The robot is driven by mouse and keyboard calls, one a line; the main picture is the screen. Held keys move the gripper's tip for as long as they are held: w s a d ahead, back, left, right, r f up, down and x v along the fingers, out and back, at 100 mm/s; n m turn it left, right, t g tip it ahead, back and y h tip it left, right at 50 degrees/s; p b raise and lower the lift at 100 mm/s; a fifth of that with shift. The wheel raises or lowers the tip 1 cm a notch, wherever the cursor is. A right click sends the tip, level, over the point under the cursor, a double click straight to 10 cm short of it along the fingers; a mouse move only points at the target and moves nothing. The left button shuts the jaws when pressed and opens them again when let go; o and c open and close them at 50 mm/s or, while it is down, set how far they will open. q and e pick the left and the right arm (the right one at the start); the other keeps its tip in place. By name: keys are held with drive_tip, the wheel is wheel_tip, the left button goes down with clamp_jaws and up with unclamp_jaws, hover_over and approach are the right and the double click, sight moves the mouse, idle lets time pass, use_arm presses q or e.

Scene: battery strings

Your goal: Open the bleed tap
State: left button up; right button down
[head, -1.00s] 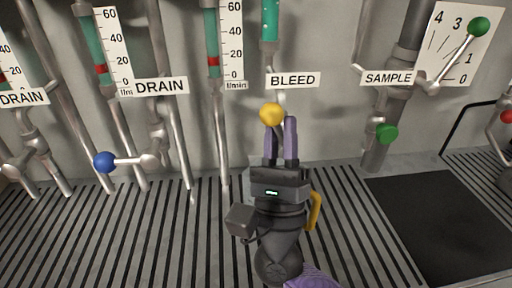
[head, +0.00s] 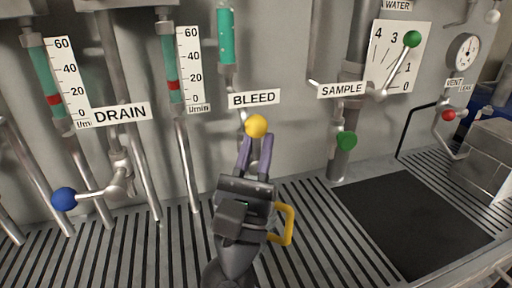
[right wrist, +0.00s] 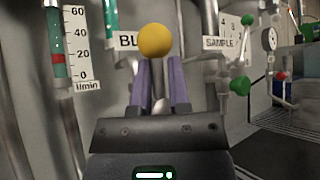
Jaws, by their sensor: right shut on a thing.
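The bleed tap's yellow ball knob (head: 256,126) sits just below the BLEED label (head: 254,98) in the head view. In the right wrist view the yellow knob (right wrist: 155,41) stands at the tips of the purple fingers, with its metal stem between them. My right gripper (head: 257,150) is shut on the tap's lever, just below the ball. The tap's body behind the knob is mostly hidden. My left gripper is not in view.
To the left is a blue-knobbed drain tap (head: 64,199). To the right are a sample valve with a green knob (head: 412,39), a green handle (head: 346,140) and a red vent knob (head: 449,115). A slatted grate (head: 310,240) and a dark mat (head: 410,220) lie below.

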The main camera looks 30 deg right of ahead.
sight(253, 164)
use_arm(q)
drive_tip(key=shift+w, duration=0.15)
use_arm(e)
drive_tip(key=shift+f, duration=0.2)
drive_tip(key=c, duration=0.7)
unclamp_jaws()
drive_tip(key=shift+w, duration=0.15)
drive_tip(key=shift+o, duration=0.2)
drive_tip(key=shift+r, duration=0.1)
drive_tip(key=b+v, duration=0.1)
drive_tip(key=v, duration=0.6)
drive_tip(key=shift+b, duration=0.35)
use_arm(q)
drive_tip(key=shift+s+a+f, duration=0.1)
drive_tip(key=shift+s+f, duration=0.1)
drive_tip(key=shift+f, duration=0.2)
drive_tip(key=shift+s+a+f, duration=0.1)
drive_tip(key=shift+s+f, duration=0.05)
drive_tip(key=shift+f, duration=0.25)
use_arm(e)
drive_tip(key=shift+a, duration=0.15)
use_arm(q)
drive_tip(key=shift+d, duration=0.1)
